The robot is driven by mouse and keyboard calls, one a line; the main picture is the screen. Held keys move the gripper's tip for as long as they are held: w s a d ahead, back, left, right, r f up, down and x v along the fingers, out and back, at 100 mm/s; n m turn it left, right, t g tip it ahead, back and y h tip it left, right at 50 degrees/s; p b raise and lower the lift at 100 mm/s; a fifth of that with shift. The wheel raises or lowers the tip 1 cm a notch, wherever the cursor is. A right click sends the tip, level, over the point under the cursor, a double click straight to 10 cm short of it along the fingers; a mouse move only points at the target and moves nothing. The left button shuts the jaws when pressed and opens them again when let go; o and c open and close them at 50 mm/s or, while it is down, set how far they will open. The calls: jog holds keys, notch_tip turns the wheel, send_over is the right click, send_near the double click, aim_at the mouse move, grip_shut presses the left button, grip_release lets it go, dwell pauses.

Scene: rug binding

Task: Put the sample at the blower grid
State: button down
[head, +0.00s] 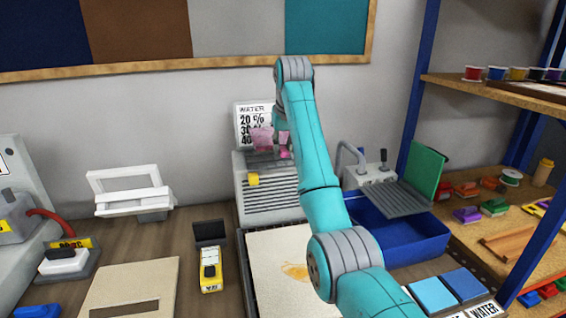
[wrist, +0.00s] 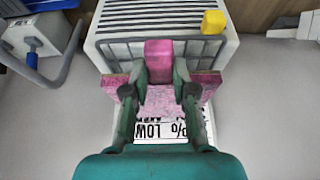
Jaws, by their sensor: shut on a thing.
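The pink sample (wrist: 160,100) is in my gripper (wrist: 160,82). The two fingers are shut on its raised middle part, and its sides stick out past both fingers. It also shows in the head view (head: 262,140), partly hidden by my arm. The blower is a light grey box (head: 267,190) with slats and a yellow knob, against the back wall. Its grid (wrist: 118,52) lies along the top edge in the wrist view. The sample is right at the grid and overlaps it in view; I cannot tell whether they touch.
A card marked WATER (head: 252,118) stands behind the blower. A blue basin (head: 405,235) with a tap is at its right. A stained pale board (head: 275,255) and a yellow meter (head: 210,270) lie in front. Shelves (head: 500,95) stand at right.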

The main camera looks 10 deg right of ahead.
jog(key=shift+f, duration=2.75)
jog(key=c, duration=0.9)
grip_release()
jog(key=shift+c, duration=0.2)
